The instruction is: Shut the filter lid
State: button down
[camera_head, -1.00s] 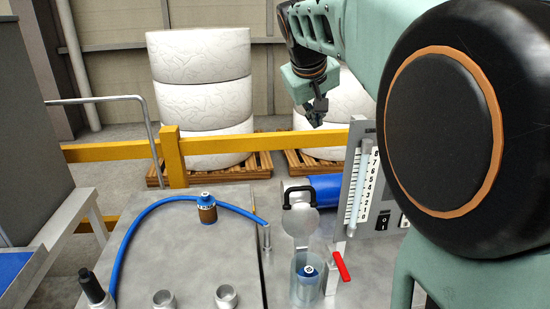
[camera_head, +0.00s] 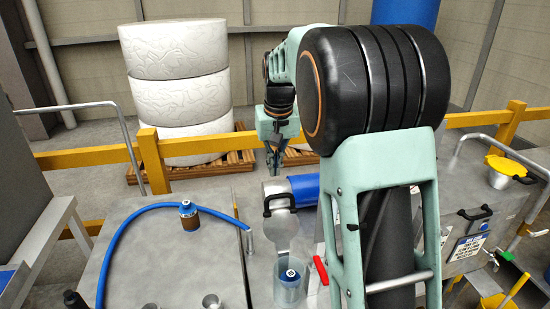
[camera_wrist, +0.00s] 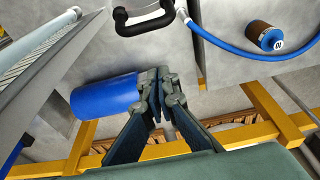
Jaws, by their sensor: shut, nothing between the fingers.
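The filter lid (camera_head: 281,232) is a grey disc with a black loop handle (camera_head: 280,193). It stands open, tilted up behind the clear filter housing (camera_head: 290,290), which has a blue-capped cartridge (camera_head: 290,275) inside. My gripper (camera_head: 274,172) is shut and empty, pointing down just behind and above the handle, apart from it. In the wrist view the shut fingers (camera_wrist: 158,75) show below the black handle (camera_wrist: 145,22), with a gap between. The lid's disc is mostly out of that view.
A blue cylinder (camera_head: 304,190) lies right behind the lid, close to my gripper. A red lever (camera_head: 320,270) is beside the housing. A blue hose (camera_head: 128,228) and a second cartridge (camera_head: 189,216) are on the left bench. A yellow rail (camera_head: 90,157) runs behind.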

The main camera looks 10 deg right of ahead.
jog(key=shift+s+f+p, duration=0.2)
jog(key=shift+s+f, duration=0.55)
jog(key=shift+f, duration=0.3)
jog(key=shift+s+f+p, duration=0.15)
jog(key=shift+s+f, duration=0.55)
jog(key=shift+f, duration=0.3)
jog(key=shift+s+b, duration=0.1)
jog(key=shift+b, duration=0.35)
